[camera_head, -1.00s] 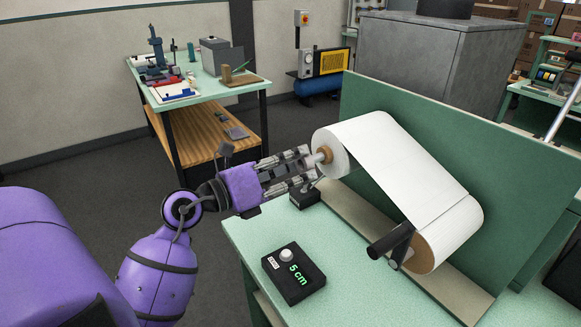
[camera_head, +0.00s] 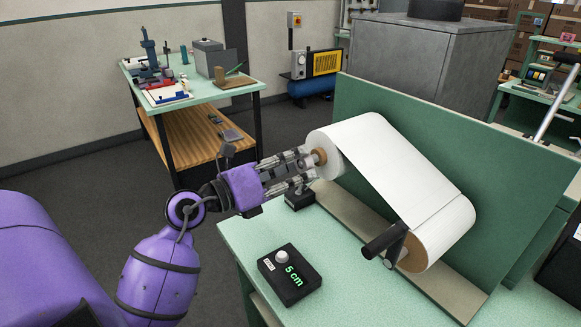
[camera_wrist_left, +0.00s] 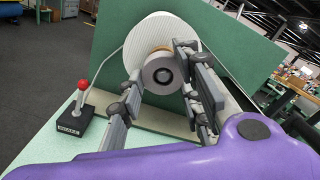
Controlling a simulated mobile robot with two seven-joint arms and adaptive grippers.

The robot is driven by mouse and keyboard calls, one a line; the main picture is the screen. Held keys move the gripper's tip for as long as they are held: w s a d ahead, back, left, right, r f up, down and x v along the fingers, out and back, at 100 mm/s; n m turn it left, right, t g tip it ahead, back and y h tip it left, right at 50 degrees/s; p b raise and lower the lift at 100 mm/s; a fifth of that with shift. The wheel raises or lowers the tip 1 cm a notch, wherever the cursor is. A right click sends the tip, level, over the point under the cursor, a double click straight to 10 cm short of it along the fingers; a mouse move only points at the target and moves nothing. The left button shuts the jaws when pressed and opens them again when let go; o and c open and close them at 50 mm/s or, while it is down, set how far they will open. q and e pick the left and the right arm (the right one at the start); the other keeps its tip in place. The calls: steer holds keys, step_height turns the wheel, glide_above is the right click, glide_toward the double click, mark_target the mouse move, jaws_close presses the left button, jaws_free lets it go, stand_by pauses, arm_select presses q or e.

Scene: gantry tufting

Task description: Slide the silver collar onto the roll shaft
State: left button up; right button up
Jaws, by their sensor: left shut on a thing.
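My left gripper (camera_head: 311,167) is shut on the silver collar, one finger on each side of it, at the near end of the white roll. In the left wrist view the collar (camera_wrist_left: 150,74) is a grey ring facing me with a dark centre, between the fingertips (camera_wrist_left: 163,82). The white roll (camera_head: 342,152) has a brown core (camera_head: 321,156); the core also shows just behind the collar in the wrist view (camera_wrist_left: 158,52). The roll shaft is mostly hidden by collar and fingers, so I cannot tell how far the collar is on it. My right gripper is out of view.
A black box reading "5 cm" (camera_head: 290,276) sits on the green bench (camera_head: 262,236). A red-knobbed lever box (camera_wrist_left: 75,122) stands near the gripper. A green panel (camera_head: 455,140) rises behind the roll. A second roll (camera_head: 440,235) and a dark handle (camera_head: 384,240) are to the right.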

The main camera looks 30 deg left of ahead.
arm_select(q)
steer(key=shift+x, duration=1.25)
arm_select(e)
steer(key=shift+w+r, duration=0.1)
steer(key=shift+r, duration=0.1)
arm_select(q)
steer(key=o, duration=1.3)
steer(key=shift+c, duration=0.2)
